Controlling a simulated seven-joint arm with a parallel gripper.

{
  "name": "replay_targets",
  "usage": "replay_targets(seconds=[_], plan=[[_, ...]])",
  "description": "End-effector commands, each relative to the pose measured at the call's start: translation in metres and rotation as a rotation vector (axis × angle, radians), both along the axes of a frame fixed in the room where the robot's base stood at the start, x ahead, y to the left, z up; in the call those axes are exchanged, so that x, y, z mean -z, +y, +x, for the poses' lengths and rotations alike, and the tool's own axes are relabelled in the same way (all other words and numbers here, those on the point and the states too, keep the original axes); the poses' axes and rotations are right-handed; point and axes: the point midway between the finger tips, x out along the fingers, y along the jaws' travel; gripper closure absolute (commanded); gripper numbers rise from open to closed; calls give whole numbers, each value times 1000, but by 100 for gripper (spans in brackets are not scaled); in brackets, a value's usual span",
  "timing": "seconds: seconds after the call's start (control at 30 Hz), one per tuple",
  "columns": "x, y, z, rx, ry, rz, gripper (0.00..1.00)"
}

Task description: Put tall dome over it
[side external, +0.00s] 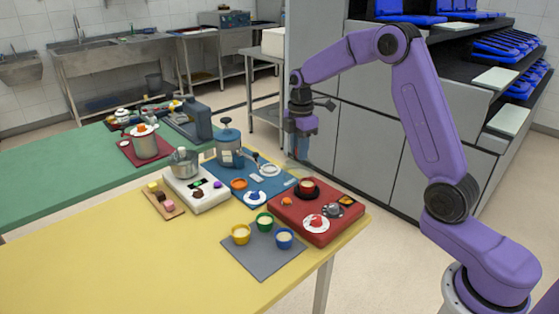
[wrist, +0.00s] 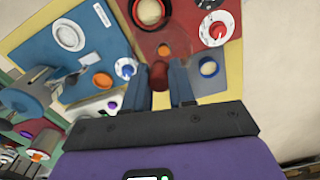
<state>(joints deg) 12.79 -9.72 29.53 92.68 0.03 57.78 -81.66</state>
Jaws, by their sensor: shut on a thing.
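My gripper (wrist: 161,90) is shut on a reddish-brown knob (wrist: 159,76). A faint see-through shape around the knob, over the red board, looks like the clear tall dome (wrist: 178,46); its outline is hard to make out. In the side external view my gripper (side external: 302,134) is in the air behind the red board (side external: 275,213), well above the table.
A blue mat (side external: 262,182) with small dishes lies beside the red board. A grey mat (side external: 262,262) with yellow, green and blue cups lies in front. A white block (side external: 200,199) and a grey-blue press (side external: 229,150) stand to the left. The yellow table's near left is clear.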

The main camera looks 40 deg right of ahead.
Motion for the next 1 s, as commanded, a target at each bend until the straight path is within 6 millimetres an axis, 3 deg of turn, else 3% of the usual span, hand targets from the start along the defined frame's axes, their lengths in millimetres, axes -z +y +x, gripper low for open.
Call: replay_targets(seconds=[0.1, 0.23, 1.0], plan=[[2, -29, 2, 40, 1, 0, 100], [2, -43, 2, 59, 0, 0, 100], [56, -45, 2, 61, 1, 0, 100]])
